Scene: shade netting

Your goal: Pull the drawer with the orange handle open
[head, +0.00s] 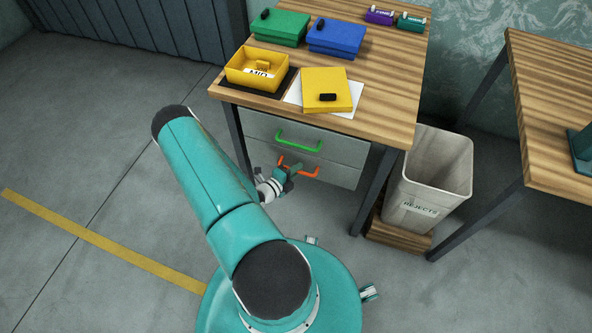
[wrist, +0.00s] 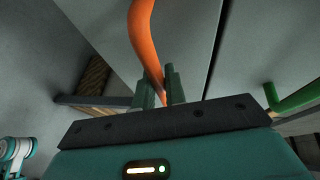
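The drawer with the orange handle (head: 332,174) is the lower of two grey drawers under the wooden workbench. Its front looks about level with the upper one. The orange handle (head: 304,168) is a bowed bar; its left part is partly hidden by my gripper (head: 291,174). In the wrist view the orange handle (wrist: 143,35) runs down between the two green fingers of my gripper (wrist: 160,88). The fingers sit close on both sides of the bar and appear shut on it.
The upper drawer has a green handle (head: 299,141), also at the right of the wrist view (wrist: 295,98). A reject bin (head: 433,176) stands right of the workbench (head: 385,100). Boxes and a yellow tray (head: 245,78) lie on top. Floor in front is clear.

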